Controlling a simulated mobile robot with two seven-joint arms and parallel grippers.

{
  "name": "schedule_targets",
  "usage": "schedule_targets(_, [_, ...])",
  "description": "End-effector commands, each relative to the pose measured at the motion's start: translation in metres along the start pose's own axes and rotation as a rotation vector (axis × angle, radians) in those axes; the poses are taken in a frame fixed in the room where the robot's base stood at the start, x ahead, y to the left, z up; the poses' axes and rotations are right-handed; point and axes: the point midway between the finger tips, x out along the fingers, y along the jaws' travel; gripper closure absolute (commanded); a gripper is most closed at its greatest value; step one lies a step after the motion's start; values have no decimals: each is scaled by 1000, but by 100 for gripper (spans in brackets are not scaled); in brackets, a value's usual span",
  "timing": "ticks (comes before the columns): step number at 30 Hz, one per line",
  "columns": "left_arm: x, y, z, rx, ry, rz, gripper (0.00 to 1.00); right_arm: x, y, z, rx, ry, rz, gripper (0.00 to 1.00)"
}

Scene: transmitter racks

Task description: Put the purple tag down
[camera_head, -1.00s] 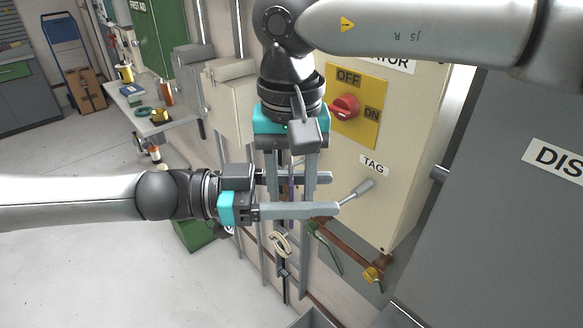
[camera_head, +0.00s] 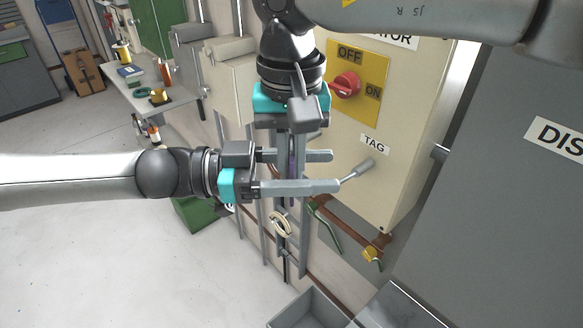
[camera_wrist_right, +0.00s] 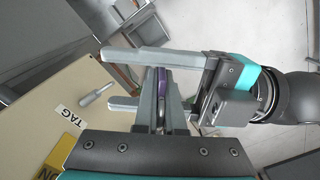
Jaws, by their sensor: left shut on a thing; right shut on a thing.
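The purple tag (camera_head: 291,166) is a thin upright strip, mostly hidden by both grippers. It shows better in the right wrist view (camera_wrist_right: 161,83), between the right fingers. My right gripper (camera_head: 292,160) points down from above and is shut on the tag. My left gripper (camera_head: 300,171) comes in from the left, its two fingers lying horizontally across the same spot. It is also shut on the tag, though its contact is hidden. The crossed fingers are close together in front of the cabinet.
A beige cabinet (camera_head: 400,130) carries a red OFF/ON switch (camera_head: 345,84), a TAG label (camera_head: 374,144) and a grey lever-like peg (camera_head: 357,174). A grey open bin (camera_head: 308,310) is below. A grey cabinet (camera_head: 500,220) stands at right. Floor at lower left is clear.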

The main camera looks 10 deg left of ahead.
Motion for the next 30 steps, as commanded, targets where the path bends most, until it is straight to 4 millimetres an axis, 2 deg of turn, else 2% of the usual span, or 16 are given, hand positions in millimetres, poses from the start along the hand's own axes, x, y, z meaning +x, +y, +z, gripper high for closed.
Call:
schedule_targets(3, [0, 0, 0, 0, -1, -1, 91, 0, 1, 0, 1, 0, 3, 100])
schedule_targets(4, [0, 0, 0, 0, -1, -1, 37, 0, 1, 0, 1, 0, 3, 100])
schedule_targets(12, [0, 0, 0, 0, -1, -1, 6, 0, 1, 0, 1, 0, 2, 100])
schedule_targets(13, [0, 0, 0, 0, -1, -1, 4, 0, 1, 0, 1, 0, 2, 100])
schedule_targets(23, [-4, -1, 0, 1, -1, -2, 4, 0, 0, 0, 0, 0, 1, 100])
schedule_targets(26, [-14, -1, 0, 0, -1, -5, 4, 0, 0, 0, 0, 0, 1, 100])
schedule_targets(30, [-38, -2, 1, -1, -3, -8, 4, 0, 0, 0, 0, 0, 1, 100])
